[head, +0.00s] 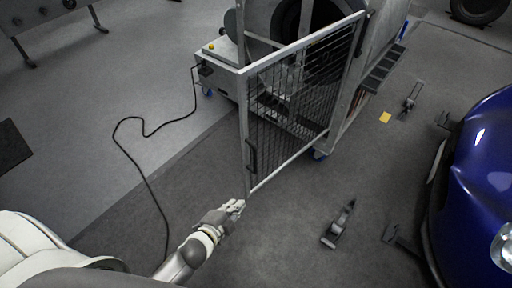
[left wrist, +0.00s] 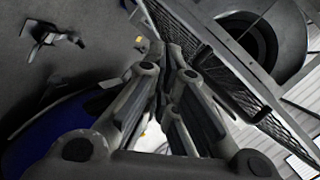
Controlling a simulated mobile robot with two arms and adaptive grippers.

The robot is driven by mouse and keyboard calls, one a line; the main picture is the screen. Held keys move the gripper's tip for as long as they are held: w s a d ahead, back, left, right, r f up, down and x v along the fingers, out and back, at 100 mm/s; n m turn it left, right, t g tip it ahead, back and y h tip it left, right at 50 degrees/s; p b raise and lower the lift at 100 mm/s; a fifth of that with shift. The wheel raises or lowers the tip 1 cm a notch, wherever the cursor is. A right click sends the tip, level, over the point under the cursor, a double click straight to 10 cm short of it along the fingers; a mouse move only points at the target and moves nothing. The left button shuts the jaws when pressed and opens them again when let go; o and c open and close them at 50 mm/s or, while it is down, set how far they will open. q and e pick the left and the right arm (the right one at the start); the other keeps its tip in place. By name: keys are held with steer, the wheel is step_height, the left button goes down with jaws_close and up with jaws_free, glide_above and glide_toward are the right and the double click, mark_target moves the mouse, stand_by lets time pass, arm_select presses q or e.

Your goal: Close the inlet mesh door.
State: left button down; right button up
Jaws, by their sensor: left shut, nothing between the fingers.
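The inlet mesh door (head: 290,108) is a grey metal frame with dark wire mesh. It stands swung out from the machine, hinged on its right side in the head view, with a dark handle (head: 251,156) near its free left edge. My left gripper (head: 240,204) is shut and empty, close to the door's lower free corner; whether it touches the door is not clear. In the left wrist view the closed fingers (left wrist: 168,48) are in the middle, and the mesh door (left wrist: 215,55) runs diagonally to their right. My right gripper is not in view.
The machine (head: 262,35) with a round dark inlet stands behind the door. A black cable (head: 150,185) lies on the floor at left. A blue car (head: 485,170) is at right. Floor clamps (head: 340,225) and a yellow note (head: 385,117) lie between. The floor left of the door is mostly open.

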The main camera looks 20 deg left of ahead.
arm_select(q)
step_height(320, 180, up, 9)
steer(key=w+d+m+t+h+b, duration=0.1)
steer(key=w+d+m+t+b, duration=0.1)
steer(key=w+m+t, duration=0.1)
step_height(320, 180, up, 9)
steer(key=m+t+h+b, duration=0.1)
steer(key=m+t+h, duration=0.1)
steer(key=m, duration=0.1)
glide_above(256, 139)
steer(key=s+d, duration=0.2)
steer(key=s, duration=0.3)
steer(key=shift+w+a+f, duration=0.1)
steer(key=shift+w+a, duration=0.15)
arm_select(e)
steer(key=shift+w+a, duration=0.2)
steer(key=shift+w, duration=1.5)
